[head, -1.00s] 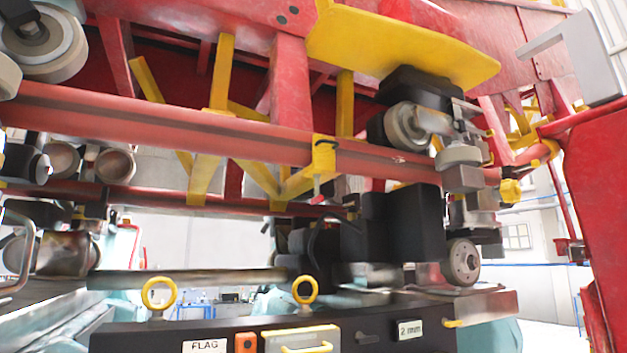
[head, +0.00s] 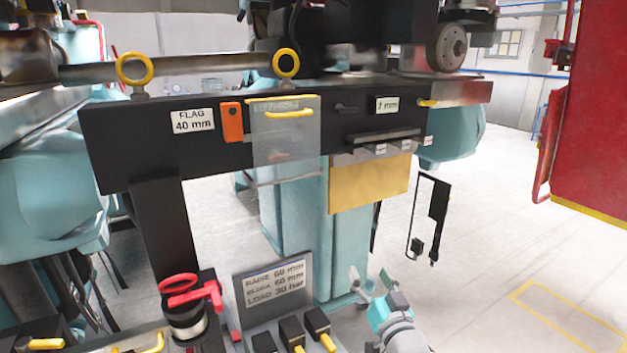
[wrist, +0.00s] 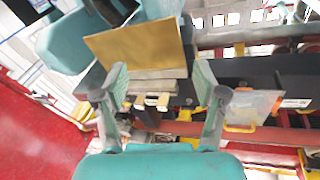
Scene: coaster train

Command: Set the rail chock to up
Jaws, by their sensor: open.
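I cannot tell for certain which part is the rail chock; no label that I can read names it. My gripper (head: 378,292) is open and empty at the lower middle of the head view, in front of the teal pedestal and below the yellow plate (head: 370,184). In the wrist view the two fingers of my gripper (wrist: 160,76) stand wide apart. The yellow plate (wrist: 138,52) shows beyond the fingertips, with pale tabs below it. I cannot see the fingers touching anything.
A black crossbeam (head: 222,150) carries an orange block (head: 232,122), a clear cover (head: 288,150) and yellow rings. A red-handled knob (head: 188,295) and a sloped panel (head: 274,288) stand low left. A red structure (head: 596,110) is at right, beside open pale floor.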

